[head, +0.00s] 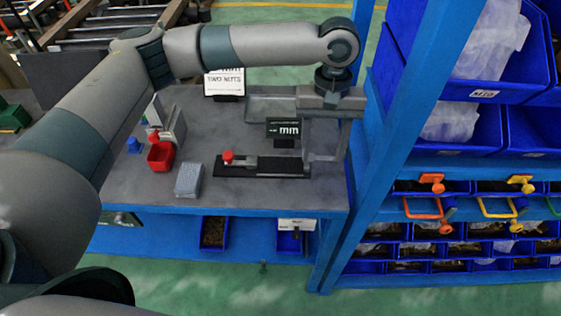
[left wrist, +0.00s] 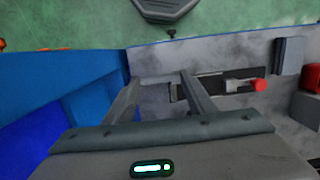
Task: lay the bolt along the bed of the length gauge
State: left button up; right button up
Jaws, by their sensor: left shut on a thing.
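The length gauge is a black bed (head: 290,168) on the grey bench, with a red knob (head: 228,157) at its left end and an "mm" display (head: 284,129) behind it. The gauge bed also shows in the left wrist view (left wrist: 215,88), with its red knob (left wrist: 259,85). My left gripper (head: 325,157) points down at the right end of the bed, its fingers spread wide. A thin grey piece, which seems to be the bolt, spans the fingertips (left wrist: 158,78); its shape is hard to make out. Whether it touches the bed I cannot tell. My right gripper is not in view.
A blue rack post (head: 390,140) rises close to the right of the gripper. The bench front is clear.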

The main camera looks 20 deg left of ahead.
pick_arm(q)
jog(key=p, duration=0.4)
send_over(281, 166)
jog(key=f, duration=0.6)
jog(key=shift+w+a+f, duration=0.15)
jog(key=shift+w+f, duration=0.1)
jog(key=shift+f, duration=0.15)
jog(key=shift+f+p, duration=0.9)
jog(key=shift+f, duration=1.15)
jog(key=shift+f, duration=0.15)
jog(key=o, duration=1.5)
